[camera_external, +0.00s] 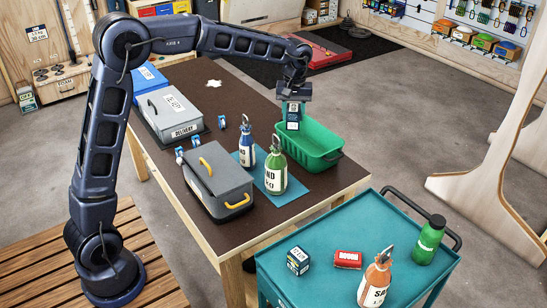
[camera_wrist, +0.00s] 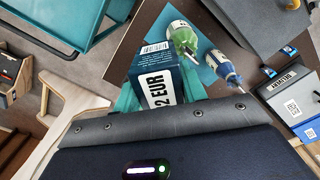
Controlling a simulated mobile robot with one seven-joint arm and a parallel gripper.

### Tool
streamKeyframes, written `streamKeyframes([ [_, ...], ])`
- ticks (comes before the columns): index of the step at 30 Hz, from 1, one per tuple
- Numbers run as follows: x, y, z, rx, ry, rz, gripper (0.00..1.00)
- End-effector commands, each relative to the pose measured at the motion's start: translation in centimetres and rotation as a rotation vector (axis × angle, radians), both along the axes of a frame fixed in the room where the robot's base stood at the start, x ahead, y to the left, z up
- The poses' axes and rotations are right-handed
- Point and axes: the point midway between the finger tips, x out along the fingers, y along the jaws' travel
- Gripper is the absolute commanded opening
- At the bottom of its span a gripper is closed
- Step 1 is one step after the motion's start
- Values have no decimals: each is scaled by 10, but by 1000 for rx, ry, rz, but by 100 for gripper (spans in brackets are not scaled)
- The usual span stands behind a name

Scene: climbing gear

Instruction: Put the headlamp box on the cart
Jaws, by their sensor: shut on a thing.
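My gripper (camera_external: 293,101) is shut on a small dark blue box with a white label, which I take as the headlamp box (camera_external: 293,124). It hangs above the brown table, in front of or over the green bin's left end; I cannot tell which. In the wrist view the box (camera_wrist: 157,80) sits between the teal fingers, its label reading "2 EUR". The cart (camera_external: 345,222) has a teal top and stands at the front right, apart from the gripper. It also shows in the wrist view (camera_wrist: 62,20), at the upper left.
The cart holds a similar dark box (camera_external: 298,261), a red box (camera_external: 348,259), an orange bottle (camera_external: 376,282) and a green bottle (camera_external: 428,240). The green bin (camera_external: 318,145), two bottles and grey cases (camera_external: 218,182) stand on the table (camera_external: 325,186). The cart's back middle is clear.

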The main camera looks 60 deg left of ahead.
Motion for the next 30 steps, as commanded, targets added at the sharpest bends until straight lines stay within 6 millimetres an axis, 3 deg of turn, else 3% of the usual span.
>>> streamKeyframes([
  [3,-7,-55,1,0,0,-101,16],
  [8,-21,-124,2,1,-1,-230,16],
  [18,-75,-263,6,0,0,-512,16],
  [24,-117,-334,10,0,0,-672,16],
  [30,-153,-381,12,0,0,-786,16],
])
